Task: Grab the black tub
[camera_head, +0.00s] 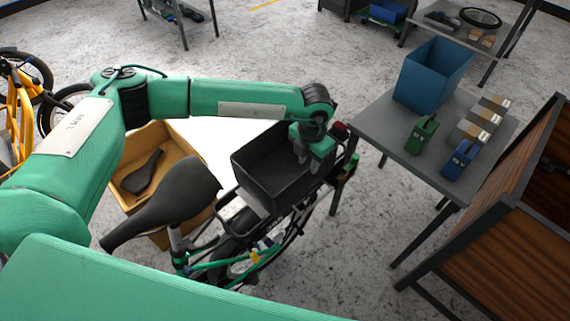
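The black tub (268,172) sits on the rear rack of a bike with a green frame, near the middle of the head view. My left gripper (309,161) points down at the tub's right end, close to its rim. Its two fingers stand apart with a gap between them. I cannot tell whether the rim lies between the fingers or whether they touch it. The gripper hides part of the tub's right edge. My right gripper is not in view.
The bike's dark saddle (172,203) stands left of the tub, over a wooden box (190,146) holding another saddle. A wooden cabinet (520,245) stands front right.

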